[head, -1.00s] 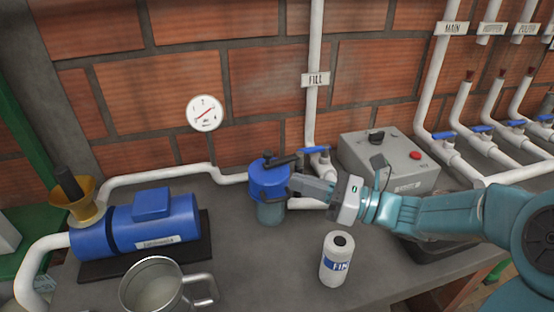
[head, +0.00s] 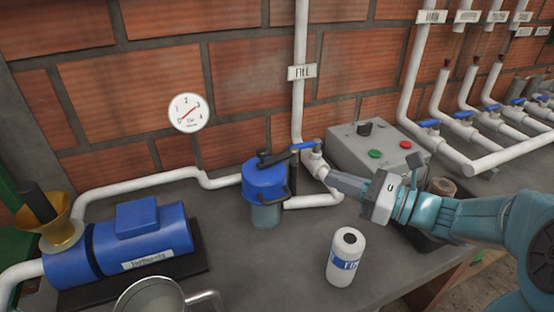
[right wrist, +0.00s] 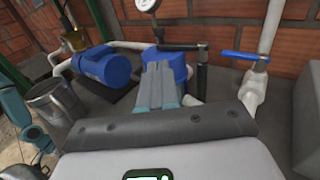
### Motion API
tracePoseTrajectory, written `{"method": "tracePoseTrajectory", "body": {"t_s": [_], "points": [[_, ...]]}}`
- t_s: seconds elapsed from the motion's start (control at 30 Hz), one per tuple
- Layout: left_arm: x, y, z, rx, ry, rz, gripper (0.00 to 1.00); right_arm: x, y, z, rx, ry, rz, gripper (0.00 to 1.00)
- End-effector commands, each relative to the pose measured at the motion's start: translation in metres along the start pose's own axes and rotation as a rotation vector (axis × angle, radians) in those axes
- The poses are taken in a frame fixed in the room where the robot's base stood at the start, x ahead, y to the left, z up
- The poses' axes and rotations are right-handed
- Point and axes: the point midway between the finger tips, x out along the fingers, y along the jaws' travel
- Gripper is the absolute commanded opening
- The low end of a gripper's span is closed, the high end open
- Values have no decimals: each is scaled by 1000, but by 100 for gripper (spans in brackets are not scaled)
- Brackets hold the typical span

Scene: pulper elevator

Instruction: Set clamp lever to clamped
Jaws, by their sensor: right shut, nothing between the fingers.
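The blue-capped canister (head: 265,190) stands upright on the grey counter. A black lever (head: 277,157) lies roughly level across its top and points right, its end near a dark upright post (head: 294,172). I take this to be the clamp lever; no label shows on it. It also appears in the right wrist view (right wrist: 180,46). A black curved handle shows on the canister's right side. My right gripper (head: 334,179) is shut and empty, to the right of the canister and apart from it. Its closed fingers (right wrist: 160,85) point toward the canister in the right wrist view.
A blue-handled FILL valve (head: 305,147) stands just behind my right gripper. A white bottle (head: 344,257) is in front. A control box (head: 378,150) stands at the back right, a blue pump (head: 140,235) at left, and a metal mug (head: 150,297) at the front edge.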

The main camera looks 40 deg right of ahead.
Motion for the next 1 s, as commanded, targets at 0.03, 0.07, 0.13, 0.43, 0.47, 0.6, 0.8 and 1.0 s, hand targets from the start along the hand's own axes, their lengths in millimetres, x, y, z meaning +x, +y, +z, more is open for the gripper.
{"method": "tracePoseTrajectory", "body": {"t_s": [0.03, 0.07, 0.13, 0.43, 0.47, 0.6, 0.8, 1.0], "points": [[0, 0, 0, 0, 0, 0, 93, 6, 0, 0, 0, -1, 3, 0], [0, 0, 0, 0, 0, 0, 93, 10, 0, 0, 1, -2, 4, 0], [-1, 0, 0, 0, 0, 0, 93, 23, 2, 1, 1, -2, 7, 0], [-2, 1, 0, 0, 0, 0, 93, 91, 2, 1, 2, -2, 7, 0], [-2, 1, 0, 0, 0, 0, 93, 97, 2, 1, 3, -2, 7, 0], [-3, 1, 0, 0, 0, 0, 93, 121, 2, 0, 3, -1, 5, 0], [-4, 1, 0, 0, 0, 0, 93, 138, 1, 0, 1, 0, 2, 0], [-4, 1, 0, 0, 0, 0, 93, 140, 1, 0, 1, 0, 0, 0]]}}
